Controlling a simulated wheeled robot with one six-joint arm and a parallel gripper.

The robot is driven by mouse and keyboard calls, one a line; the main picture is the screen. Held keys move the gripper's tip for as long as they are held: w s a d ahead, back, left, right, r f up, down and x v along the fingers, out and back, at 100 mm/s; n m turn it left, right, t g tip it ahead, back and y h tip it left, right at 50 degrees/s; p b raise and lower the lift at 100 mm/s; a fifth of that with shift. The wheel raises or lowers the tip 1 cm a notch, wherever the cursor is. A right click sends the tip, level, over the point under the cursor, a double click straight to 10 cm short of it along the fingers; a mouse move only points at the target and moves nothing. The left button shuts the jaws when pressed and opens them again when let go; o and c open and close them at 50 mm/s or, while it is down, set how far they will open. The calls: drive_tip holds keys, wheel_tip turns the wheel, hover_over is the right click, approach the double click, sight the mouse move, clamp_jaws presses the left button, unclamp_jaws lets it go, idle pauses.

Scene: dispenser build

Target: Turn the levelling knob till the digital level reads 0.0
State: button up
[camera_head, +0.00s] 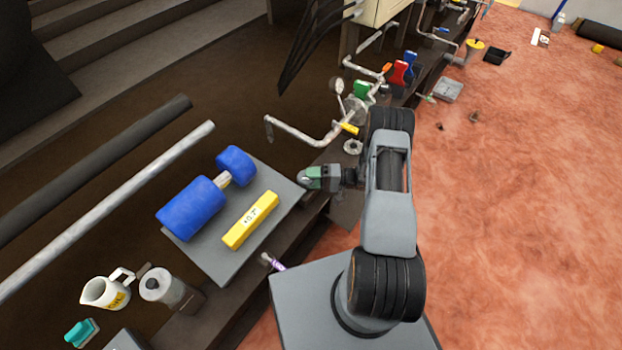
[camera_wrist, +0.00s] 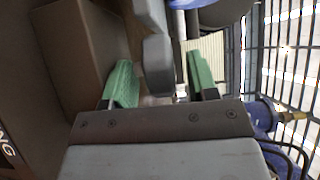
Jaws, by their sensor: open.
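The yellow digital level (camera_head: 250,220) lies on a grey plate (camera_head: 205,252); its small display appears to read +0.7°. My gripper (camera_head: 310,178) is at the plate's right corner in the head view, with green finger pads. In the wrist view my gripper (camera_wrist: 161,80) is open, its two green pads apart. A grey rounded part (camera_wrist: 156,62) shows between the pads; I cannot tell whether it is the levelling knob or whether the pads touch it. No knob is clearly visible in the head view; my gripper may hide it.
A blue motor-like unit (camera_head: 190,207) sits on the plate beside the level. A white jug (camera_head: 103,292) and a grey canister (camera_head: 163,287) stand at lower left. Bent pipes (camera_head: 305,135) and small coloured items line the bench beyond my gripper. The reddish floor at right is mostly clear.

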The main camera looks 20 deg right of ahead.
drive_tip(key=shift+a, duration=0.1)
drive_tip(key=c, duration=0.9)
drive_tip(key=shift+t, duration=0.3)
drive_tip(key=shift+s+a+r+m+t+h+p, duration=0.1)
drive_tip(key=shift+m+t+h+p, duration=0.25)
drive_tip(key=shift+m+t+p, duration=0.2)
drive_tip(key=shift+s+r+m+t+h+p, duration=0.1)
drive_tip(key=shift+m+t+h+p, duration=0.25)
drive_tip(key=shift+m+t+p, duration=0.15)
drive_tip(key=m+t+h, duration=0.1)
drive_tip(key=m+t+h+p, duration=0.1)
drive_tip(key=t, duration=0.1)
drive_tip(key=shift+s+a+f+m+t, duration=0.1)
drive_tip(key=shift+s+m+t, duration=0.05)
drive_tip(key=shift+m+t, duration=0.15)
drive_tip(key=m+t+h, duration=0.1)
drive_tip(key=h, duration=0.1)
drive_tip(key=m+t+h+p, duration=0.1)
drive_tip(key=m+t+h, duration=0.1)
drive_tip(key=shift+s+a+f, duration=0.1)
drive_tip(key=shift+s+a, duration=0.05)
drive_tip(key=shift+a, duration=0.05)
drive_tip(key=shift+a+m+t+h, duration=0.1)
drive_tip(key=shift+m+t+h, duration=1.2)
drive_tip(key=shift+h, duration=0.8)
drive_tip(key=shift+m, duration=0.35)
